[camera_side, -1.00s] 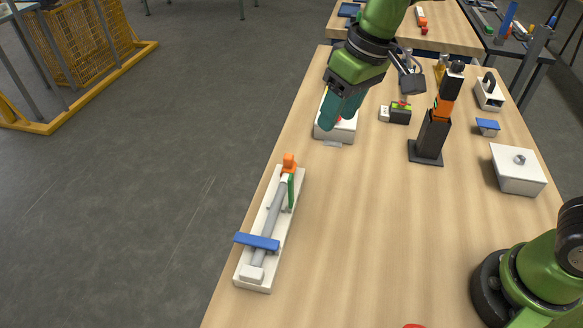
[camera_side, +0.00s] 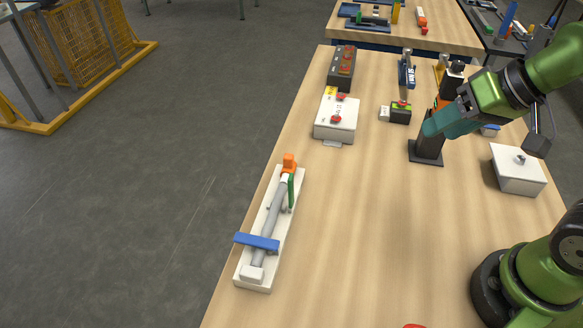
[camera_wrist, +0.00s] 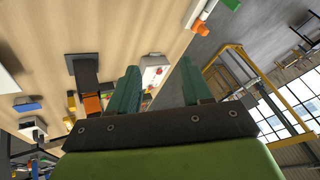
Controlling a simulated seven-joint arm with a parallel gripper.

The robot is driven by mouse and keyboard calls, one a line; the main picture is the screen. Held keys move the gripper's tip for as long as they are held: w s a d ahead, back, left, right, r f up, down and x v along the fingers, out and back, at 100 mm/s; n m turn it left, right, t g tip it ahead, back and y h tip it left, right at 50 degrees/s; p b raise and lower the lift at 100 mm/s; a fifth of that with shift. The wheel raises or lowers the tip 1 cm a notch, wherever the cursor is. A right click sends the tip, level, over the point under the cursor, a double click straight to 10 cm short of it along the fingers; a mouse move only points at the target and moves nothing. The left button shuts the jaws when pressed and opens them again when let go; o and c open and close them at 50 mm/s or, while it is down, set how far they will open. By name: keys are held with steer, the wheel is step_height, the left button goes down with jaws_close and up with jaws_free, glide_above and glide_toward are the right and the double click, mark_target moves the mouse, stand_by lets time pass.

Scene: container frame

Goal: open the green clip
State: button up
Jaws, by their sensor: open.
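The green clip (camera_side: 291,191) is a thin upright green piece on the right side of a white fixture (camera_side: 256,284) near the table's left edge. The fixture holds a grey tube (camera_side: 273,215), with a blue bar (camera_side: 257,241) across its near end and an orange piece (camera_side: 289,162) at its far end. My gripper (camera_side: 430,130), with teal fingers, is above the table well to the right of the clip, apart from it. In the wrist view my gripper (camera_wrist: 160,88) shows two spread fingers with nothing between them. Part of the white fixture (camera_wrist: 208,10) shows at the top there.
A white box with red knobs (camera_side: 337,116) stands behind the fixture. A black and orange post (camera_side: 430,142) is partly hidden behind my gripper. A white lidded box (camera_side: 517,172) is at the right. The middle of the table is clear.

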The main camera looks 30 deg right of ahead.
steer(key=shift+s+d+r+m+t, duration=0.3)
steer(key=shift+s+d+r+t, duration=0.1)
steer(key=shift+d+r, duration=0.25)
steer(key=shift+f, duration=0.1)
stand_by(1.0)
